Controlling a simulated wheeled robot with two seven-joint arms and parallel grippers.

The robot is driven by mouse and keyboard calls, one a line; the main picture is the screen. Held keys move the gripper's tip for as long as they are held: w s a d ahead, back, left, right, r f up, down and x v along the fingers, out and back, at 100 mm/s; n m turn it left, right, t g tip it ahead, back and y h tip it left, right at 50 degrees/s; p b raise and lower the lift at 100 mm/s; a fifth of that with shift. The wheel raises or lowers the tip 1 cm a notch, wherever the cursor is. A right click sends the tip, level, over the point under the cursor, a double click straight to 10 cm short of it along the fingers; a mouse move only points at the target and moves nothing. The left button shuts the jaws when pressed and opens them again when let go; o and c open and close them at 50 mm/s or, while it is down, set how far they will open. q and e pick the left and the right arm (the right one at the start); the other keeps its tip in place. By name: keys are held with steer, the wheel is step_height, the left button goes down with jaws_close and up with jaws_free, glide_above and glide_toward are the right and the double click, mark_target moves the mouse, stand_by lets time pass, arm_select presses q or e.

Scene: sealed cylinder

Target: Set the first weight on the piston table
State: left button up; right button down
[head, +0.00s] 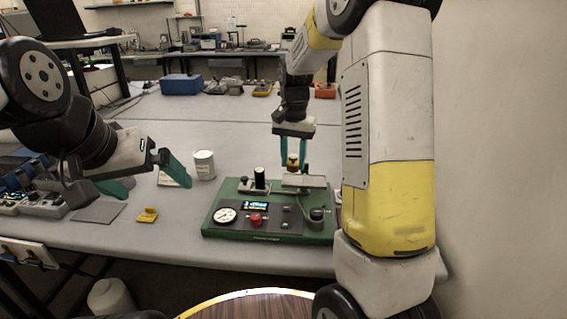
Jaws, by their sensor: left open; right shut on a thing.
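My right gripper (292,153) is shut on a small brass-coloured weight (292,162), with its teal fingers pointing down. The weight is over or at a light grey plate (316,181) at the back right of the green apparatus (215,229); I cannot tell whether they touch. This plate may be the piston table. A black upright cylinder (260,177) stands to its left. The apparatus front has a round dial gauge (224,215), a lit display (254,205) and a red knob (255,219). My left gripper (144,178) is open and empty, left of the apparatus.
A yellow piece (147,215) and a grey mat (98,212) lie near the bench's front edge. My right arm hides the bench's right end. A blue bin (181,85) is farther back.

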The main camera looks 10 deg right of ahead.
mark_target(293, 162)
steer(key=shift+w+f, duration=0.15)
steer(key=shift+f, duration=1.65)
steer(key=shift+f, duration=0.1)
steer(key=c, duration=0.9)
jaws_free()
steer(key=shift+c, duration=0.2)
step_height(293, 162, up, 12)
steer(key=s+a+r+n+t+y, duration=0.1)
steer(key=s+r+n+t, duration=0.1)
steer(key=s, duration=1)
steer(key=s+a+r+n+t+y, duration=0.1)
steer(key=s+n+t, duration=0.3)
steer(key=s, duration=0.8)
steer(key=shift+s+r, duration=0.15)
steer(key=shift+r, duration=0.45)
